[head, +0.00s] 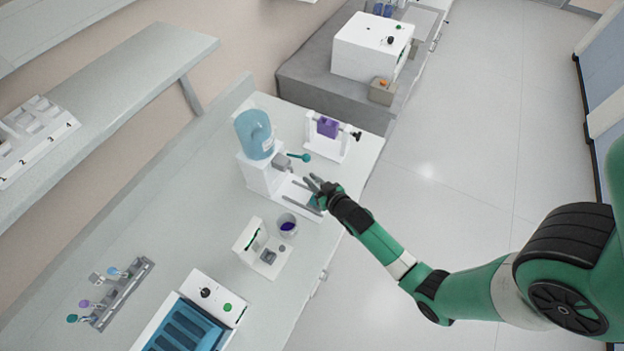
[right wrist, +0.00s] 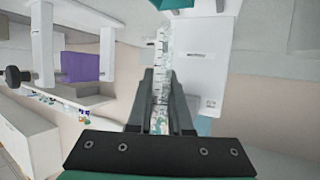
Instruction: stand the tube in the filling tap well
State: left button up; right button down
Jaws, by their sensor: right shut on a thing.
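The filling tap station is a white stand (head: 262,177) with a blue bottle (head: 255,135) on top, a grey tap (head: 283,163) and a teal lever (head: 300,157). Its low white base (head: 288,202) reaches out under the tap. My right gripper (head: 316,186) is over the outer end of this base, shut on the tube. In the right wrist view the clear, marked tube (right wrist: 161,50) runs between the fingers (right wrist: 164,95) and out past their tips. In the head view the tube is too small to make out. The well is not clearly visible. My left gripper is out of view.
A white frame with a purple block (head: 327,127) stands behind the tap; it also shows in the right wrist view (right wrist: 82,67). A small white device (head: 262,250) and a cup of dark purple (head: 288,226) stand in front. A rack (head: 122,295) and blue-topped unit (head: 187,325) are nearer.

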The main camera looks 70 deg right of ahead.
jog(key=shift+f, duration=0.35)
jog(key=shift+f+b, duration=0.55)
jog(key=shift+b, duration=0.05)
dwell(0.7)
jog(key=shift+f+b, duration=0.45)
dwell(0.3)
jog(key=shift+f+b, duration=0.6)
jog(key=shift+f, duration=0.05)
jog(key=c, duration=0.8)
grip_release()
jog(key=shift+o, duration=0.2)
